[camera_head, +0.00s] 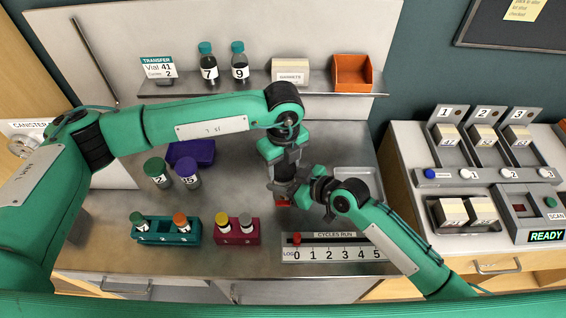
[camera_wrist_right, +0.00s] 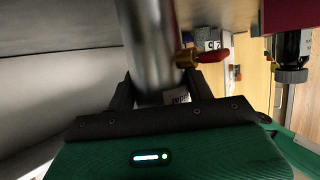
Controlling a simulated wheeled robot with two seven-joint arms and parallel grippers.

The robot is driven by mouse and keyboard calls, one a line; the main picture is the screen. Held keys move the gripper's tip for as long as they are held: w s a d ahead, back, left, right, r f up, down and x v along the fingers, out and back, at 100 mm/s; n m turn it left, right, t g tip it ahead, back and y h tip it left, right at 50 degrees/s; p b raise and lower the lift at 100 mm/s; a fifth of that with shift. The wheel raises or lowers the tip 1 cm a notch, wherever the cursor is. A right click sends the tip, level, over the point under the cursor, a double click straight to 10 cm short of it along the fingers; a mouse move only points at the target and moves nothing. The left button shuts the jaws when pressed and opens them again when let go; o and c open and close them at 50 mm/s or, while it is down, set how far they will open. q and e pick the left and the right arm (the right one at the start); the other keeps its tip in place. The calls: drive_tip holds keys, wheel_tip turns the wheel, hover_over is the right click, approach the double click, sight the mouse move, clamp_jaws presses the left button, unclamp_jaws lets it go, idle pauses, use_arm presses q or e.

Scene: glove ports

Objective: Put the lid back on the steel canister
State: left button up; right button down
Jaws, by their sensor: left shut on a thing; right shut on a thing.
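The steel canister (camera_wrist_right: 150,45) is a shiny grey cylinder in the right wrist view. It stands between the two fingers of my right gripper (camera_wrist_right: 158,92), which is shut on it. A brass fitting with a red handle (camera_wrist_right: 212,56) shows beside its wall. In the head view my right gripper (camera_head: 303,190) reaches in from the lower right. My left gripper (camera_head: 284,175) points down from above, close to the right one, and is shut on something. The arms and grippers hide the canister's top and what the left gripper holds, so I cannot tell the lid's position.
Capped vials stand at the left, near a teal rack (camera_head: 165,232) and a magenta rack (camera_head: 237,231). A cycles-run scale (camera_head: 335,248) lies in front. The right bench holds numbered stations.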

use_arm(q)
drive_tip(key=m, duration=0.4)
drive_tip(key=shift+m, duration=0.3)
drive_tip(key=o, duration=1.1)
drive_tip(key=shift+r, duration=0.1)
wheel_tip(320, 180, up, 4)
drive_tip(key=shift+r, duration=0.15)
drive_tip(key=shift+c, duration=0.7)
